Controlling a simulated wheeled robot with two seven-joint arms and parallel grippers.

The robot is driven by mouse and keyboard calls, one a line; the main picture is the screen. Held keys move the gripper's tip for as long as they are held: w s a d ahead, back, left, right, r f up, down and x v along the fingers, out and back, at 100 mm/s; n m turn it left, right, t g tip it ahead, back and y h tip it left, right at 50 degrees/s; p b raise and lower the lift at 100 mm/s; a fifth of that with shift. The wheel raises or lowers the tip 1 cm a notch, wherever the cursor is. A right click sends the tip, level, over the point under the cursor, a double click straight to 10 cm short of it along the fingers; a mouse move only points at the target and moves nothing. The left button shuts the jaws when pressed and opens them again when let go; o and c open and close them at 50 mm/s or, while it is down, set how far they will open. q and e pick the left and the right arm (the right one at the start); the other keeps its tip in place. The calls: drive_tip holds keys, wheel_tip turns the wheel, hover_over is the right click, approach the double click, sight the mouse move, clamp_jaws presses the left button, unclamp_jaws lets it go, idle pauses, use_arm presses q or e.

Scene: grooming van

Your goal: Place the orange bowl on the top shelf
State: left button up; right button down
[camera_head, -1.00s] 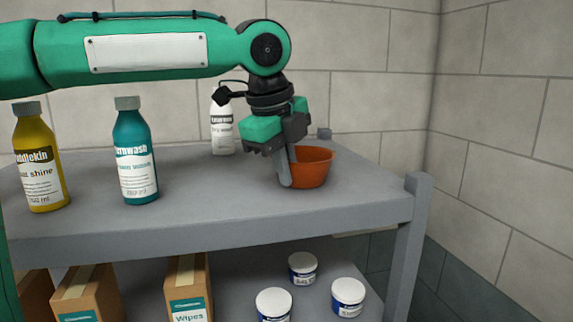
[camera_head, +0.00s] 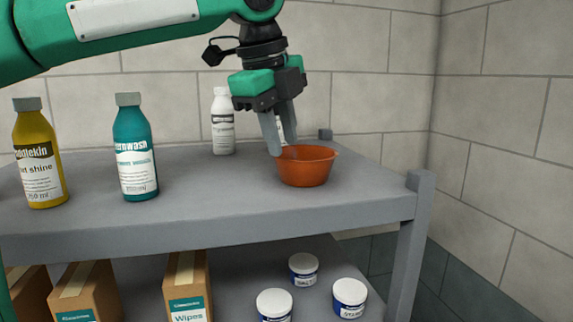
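The orange bowl (camera_head: 306,170) stands upright on the grey top shelf (camera_head: 215,198), toward its right end. My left gripper (camera_head: 281,144) is above and just left of the bowl, fingers pointing down. Its two fingers are apart with nothing seen between them. The fingertips are near the bowl's left rim; I cannot tell whether one still touches it. My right gripper is not in view.
A yellow bottle (camera_head: 38,160), a teal bottle (camera_head: 135,155) and a white bottle (camera_head: 223,125) stand on the top shelf. Boxes (camera_head: 187,285) and white-lidded jars (camera_head: 349,297) sit on the shelf below. A corner post (camera_head: 418,190) rises at the right.

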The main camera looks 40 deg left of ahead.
use_arm(q)
drive_tip(key=v, duration=0.6)
drive_tip(key=shift+b, duration=0.4)
drive_tip(key=shift+s+r, duration=0.1)
drive_tip(key=shift+r, duration=0.05)
